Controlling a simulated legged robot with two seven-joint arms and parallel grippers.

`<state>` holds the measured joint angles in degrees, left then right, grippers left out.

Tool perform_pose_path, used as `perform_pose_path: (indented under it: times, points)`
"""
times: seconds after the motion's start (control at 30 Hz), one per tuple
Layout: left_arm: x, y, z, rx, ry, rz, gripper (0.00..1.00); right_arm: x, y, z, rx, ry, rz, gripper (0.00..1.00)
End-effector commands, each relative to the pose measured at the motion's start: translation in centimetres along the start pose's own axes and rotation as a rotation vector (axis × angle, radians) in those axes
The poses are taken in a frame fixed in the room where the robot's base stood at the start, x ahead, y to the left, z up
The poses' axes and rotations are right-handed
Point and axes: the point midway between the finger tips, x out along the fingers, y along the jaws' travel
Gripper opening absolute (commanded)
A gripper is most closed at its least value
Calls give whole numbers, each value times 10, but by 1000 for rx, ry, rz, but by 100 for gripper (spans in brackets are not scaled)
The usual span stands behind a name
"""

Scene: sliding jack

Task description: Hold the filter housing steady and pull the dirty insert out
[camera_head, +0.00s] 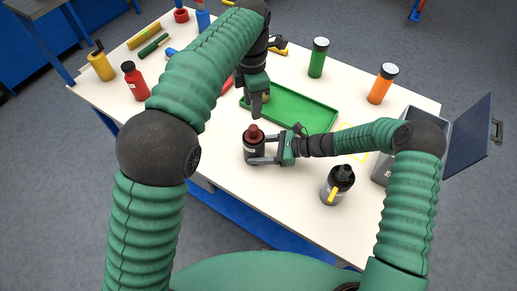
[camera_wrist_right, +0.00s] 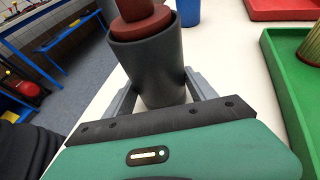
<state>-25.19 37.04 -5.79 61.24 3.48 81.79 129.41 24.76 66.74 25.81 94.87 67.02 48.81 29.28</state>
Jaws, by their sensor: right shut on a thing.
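The filter housing (camera_head: 252,150) is a dark grey cup standing upright on the table. The reddish-brown dirty insert (camera_head: 254,134) sits in its mouth, with its top sticking out. In the right wrist view the housing (camera_wrist_right: 150,65) and the insert (camera_wrist_right: 142,20) fill the upper middle. My right gripper (camera_head: 262,150) is shut on the housing from the right, one finger on each side. My left gripper (camera_head: 257,105) points down behind the housing, at the near left end of the green tray, apart from the insert. Its finger gap is hidden from this angle.
The green tray (camera_head: 305,108) lies behind the housing; a tan ribbed cylinder (camera_wrist_right: 313,45) stands in it. A grey bottle (camera_head: 335,188) stands at the front right, near a grey bin (camera_head: 385,165). Green (camera_head: 318,60) and orange (camera_head: 381,86) bottles stand at the back.

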Motion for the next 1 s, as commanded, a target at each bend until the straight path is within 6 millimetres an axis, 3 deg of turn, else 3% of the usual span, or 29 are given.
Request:
perform_pose_path:
  times: [0.1,0.27,0.37,0.8,1.0]
  points:
    - [-4,1,0,79,-1,1,52,0,0,0,1,0,0,15]
    - [-13,2,0,295,0,1,52,0,0,0,1,0,0,15]
    - [-9,1,-1,343,1,-2,52,0,0,0,1,0,0,15]
    - [82,1,-1,339,2,-4,52,0,0,0,1,0,1,15]
    - [103,1,-1,339,1,-2,52,0,0,0,1,0,0,15]
